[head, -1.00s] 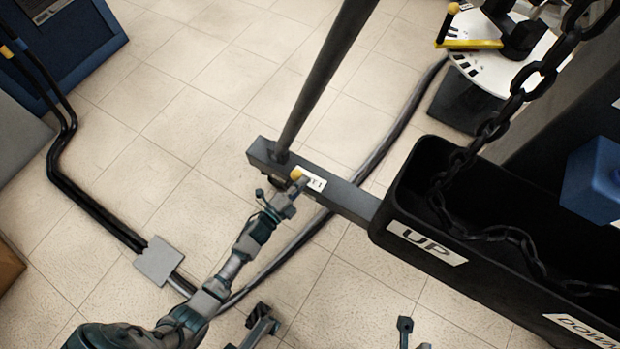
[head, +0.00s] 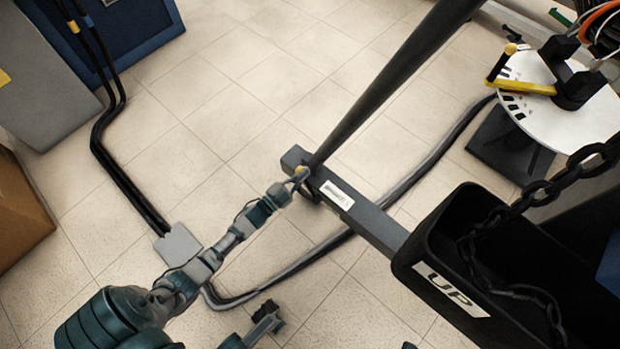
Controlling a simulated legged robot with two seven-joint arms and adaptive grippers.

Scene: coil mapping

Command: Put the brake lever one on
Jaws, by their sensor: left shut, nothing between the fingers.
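A grey metal bar (head: 368,222) runs from the black box marked UP to a post at its left end. A small white label (head: 338,194) is on the bar, its text too small to read. My left gripper (head: 300,176) is at this tip, shut with nothing held. It covers most of the lever, so the lever's position and any contact are unclear.
A dark slanted post (head: 395,80) rises from the bar beside my left gripper. The black box (head: 440,255) with a chain (head: 525,200) is at right. A white dial (head: 535,88) with a yellow handle stands behind. Cables cross the tiled floor.

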